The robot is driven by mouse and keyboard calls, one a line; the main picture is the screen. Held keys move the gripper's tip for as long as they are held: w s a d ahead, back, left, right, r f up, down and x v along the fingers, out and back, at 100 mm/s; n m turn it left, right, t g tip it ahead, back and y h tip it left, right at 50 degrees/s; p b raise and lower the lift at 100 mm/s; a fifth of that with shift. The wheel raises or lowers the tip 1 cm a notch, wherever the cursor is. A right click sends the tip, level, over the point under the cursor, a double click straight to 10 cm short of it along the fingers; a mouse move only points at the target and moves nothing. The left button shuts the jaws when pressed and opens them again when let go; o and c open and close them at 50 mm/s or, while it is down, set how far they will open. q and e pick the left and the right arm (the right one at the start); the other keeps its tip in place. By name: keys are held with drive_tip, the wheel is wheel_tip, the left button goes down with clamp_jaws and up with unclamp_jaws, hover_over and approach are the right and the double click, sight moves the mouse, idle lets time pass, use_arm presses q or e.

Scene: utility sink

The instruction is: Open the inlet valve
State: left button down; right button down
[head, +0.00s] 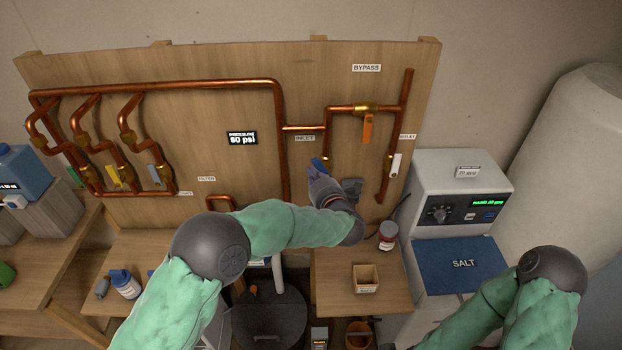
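My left arm reaches in across the middle of the view. My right arm shows at the lower right, and its gripper is out of view.
The bypass valve's orange handle (367,128) and the outlet valve's white handle (395,165) hang to the right. A pressure display (242,138) reads 60 psi. Below are a wooden box (366,279), a jar (388,235) and the blue SALT lid (462,264).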

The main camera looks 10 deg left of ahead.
use_arm(q)
drive_tip(key=m+b, duration=0.1)
drive_tip(key=d+r+m+b, duration=0.1)
drive_tip(key=m, duration=0.1)
drive_tip(key=shift+w+d+r+t+y, duration=0.1)
drive_tip(key=shift+w+d+t+y, duration=0.1)
drive_tip(key=shift+d+t+y, duration=0.15)
use_arm(e)
wheel_tip(320, 180, down, 2)
drive_tip(key=shift+f, duration=0.1)
use_arm(q)
drive_tip(key=shift+r, duration=0.15)
use_arm(e)
drive_tip(key=shift+f, duration=0.1)
idle(0.4)
